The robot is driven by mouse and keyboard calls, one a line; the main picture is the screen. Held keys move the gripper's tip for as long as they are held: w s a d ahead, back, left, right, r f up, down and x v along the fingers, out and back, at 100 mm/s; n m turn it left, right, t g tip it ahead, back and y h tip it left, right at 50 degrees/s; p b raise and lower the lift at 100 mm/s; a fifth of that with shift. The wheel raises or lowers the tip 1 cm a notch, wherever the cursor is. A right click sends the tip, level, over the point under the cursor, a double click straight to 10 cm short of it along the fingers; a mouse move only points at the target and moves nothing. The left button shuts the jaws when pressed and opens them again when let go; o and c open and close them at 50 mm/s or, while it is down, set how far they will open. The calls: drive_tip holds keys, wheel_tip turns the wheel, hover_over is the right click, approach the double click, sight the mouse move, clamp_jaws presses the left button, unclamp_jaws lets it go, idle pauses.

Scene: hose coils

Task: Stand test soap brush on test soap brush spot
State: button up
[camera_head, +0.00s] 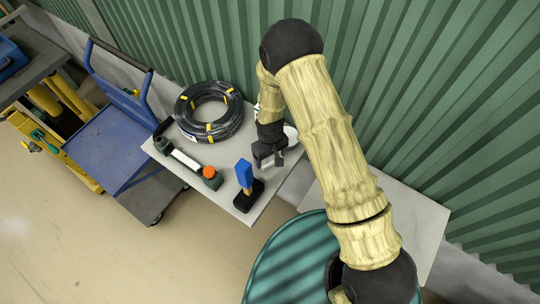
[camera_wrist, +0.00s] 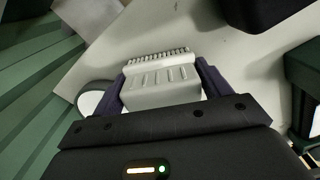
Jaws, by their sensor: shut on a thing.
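My gripper (camera_wrist: 160,88) is shut on a pale grey-white brush (camera_wrist: 160,76) with a row of short bristles, which I take for the test soap brush. Its ribbed body sits between the two dark fingers in the wrist view. In the head view my gripper (camera_head: 268,160) is low over the right part of the table, and the brush is mostly hidden. A white round disc (camera_wrist: 92,100), possibly the test soap brush spot, shows beside the left finger. It also shows in the head view (camera_head: 291,136), partly behind my gripper. I cannot tell whether the brush touches the table.
The pale table (camera_head: 222,165) holds a black hose coil (camera_head: 210,128) with yellow bands. A green-and-white tool with an orange knob (camera_head: 209,172) lies at the left front. A blue-handled thing on a black base (camera_head: 248,195) stands near the front corner. A green corrugated wall is behind.

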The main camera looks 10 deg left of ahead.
idle(0.3)
drive_tip(key=o, duration=1)
drive_tip(key=shift+r, duration=0.1)
drive_tip(key=shift+r+p, duration=2.45)
drive_tip(key=shift+r, duration=1.4)
wheel_tip(320, 180, up, 17)
drive_tip(key=b, duration=0.5)
drive_tip(key=shift+r, duration=0.2)
drive_tip(key=shift+d, duration=0.1)
